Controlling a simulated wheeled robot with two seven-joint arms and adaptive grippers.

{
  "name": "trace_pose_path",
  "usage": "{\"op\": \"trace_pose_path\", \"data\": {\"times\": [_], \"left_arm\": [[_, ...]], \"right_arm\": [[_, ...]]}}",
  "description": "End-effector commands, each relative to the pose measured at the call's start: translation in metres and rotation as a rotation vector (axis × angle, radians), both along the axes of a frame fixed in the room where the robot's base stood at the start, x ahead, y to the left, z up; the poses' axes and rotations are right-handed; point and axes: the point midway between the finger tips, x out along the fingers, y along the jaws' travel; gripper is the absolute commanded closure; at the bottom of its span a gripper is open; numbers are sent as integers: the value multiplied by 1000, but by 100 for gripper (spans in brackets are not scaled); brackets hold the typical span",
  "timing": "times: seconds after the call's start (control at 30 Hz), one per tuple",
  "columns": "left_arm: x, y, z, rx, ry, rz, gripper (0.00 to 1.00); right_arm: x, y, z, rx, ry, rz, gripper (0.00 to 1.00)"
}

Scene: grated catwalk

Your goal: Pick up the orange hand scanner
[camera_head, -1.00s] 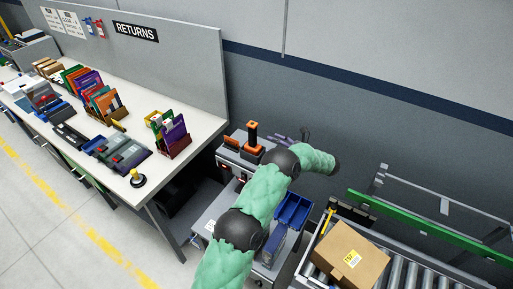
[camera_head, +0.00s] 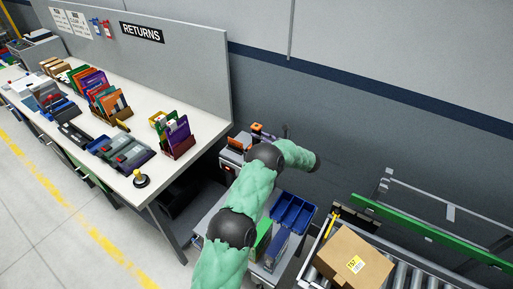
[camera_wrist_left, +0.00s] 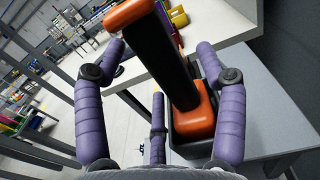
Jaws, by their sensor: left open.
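The orange hand scanner (camera_wrist_left: 172,62) has a black middle, an orange top end and an orange lower end. In the left wrist view it stands tilted in a dark cradle (camera_wrist_left: 190,149) on a grey surface. In the head view only its orange top (camera_head: 257,127) shows; my left arm hides the rest. My left gripper (camera_wrist_left: 162,55) is open, with purple fingers on both sides of the scanner and a third finger below. A gap shows at the left finger; I cannot tell whether the right one touches. In the head view the left gripper (camera_head: 268,134) is mostly hidden behind its wrist. My right gripper is out of view.
The returns bench (camera_head: 185,152) with file holders and devices stands left of the arm. A blue bin (camera_head: 292,212) sits on the grey cart below the arm. A cardboard box (camera_head: 352,258) lies on the roller conveyor (camera_head: 400,278) at right. The wall is behind.

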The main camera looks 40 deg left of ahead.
Motion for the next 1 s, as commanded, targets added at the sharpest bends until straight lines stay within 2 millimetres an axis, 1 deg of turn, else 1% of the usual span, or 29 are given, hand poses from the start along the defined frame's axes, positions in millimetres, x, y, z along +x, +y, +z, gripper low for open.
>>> {"op": "trace_pose_path", "data": {"times": [0.03, 0.1, 0.2, 0.37, 0.4, 0.47, 0.5, 0.57, 0.6, 0.63, 0.9, 1.0], "left_arm": [[-1, 8, 0, 0, -1, 2, 29], [-2, 15, 0, -1, -1, 1, 29], [-1, 18, 0, 0, -1, -1, 29], [-1, 18, 0, 0, 0, -1, 29], [-1, 18, 0, 0, 0, -1, 40], [-1, 18, 0, 0, 0, -1, 57], [-1, 18, 0, 0, 0, -1, 68], [-1, 18, 0, 0, 0, -1, 85], [-1, 18, 0, 0, 0, -1, 96], [-1, 18, 0, 0, 0, 0, 100], [-1, 18, 1, 0, -1, 0, 100], [-2, 16, 7, 0, -1, 0, 100]], "right_arm": [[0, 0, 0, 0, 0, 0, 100], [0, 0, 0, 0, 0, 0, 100], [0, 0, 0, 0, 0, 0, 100], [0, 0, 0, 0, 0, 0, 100], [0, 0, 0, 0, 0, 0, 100], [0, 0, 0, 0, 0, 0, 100], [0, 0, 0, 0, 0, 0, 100], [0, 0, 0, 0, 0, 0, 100], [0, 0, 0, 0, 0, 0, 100], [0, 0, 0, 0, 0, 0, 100], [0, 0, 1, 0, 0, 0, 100], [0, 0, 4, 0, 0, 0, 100]]}}
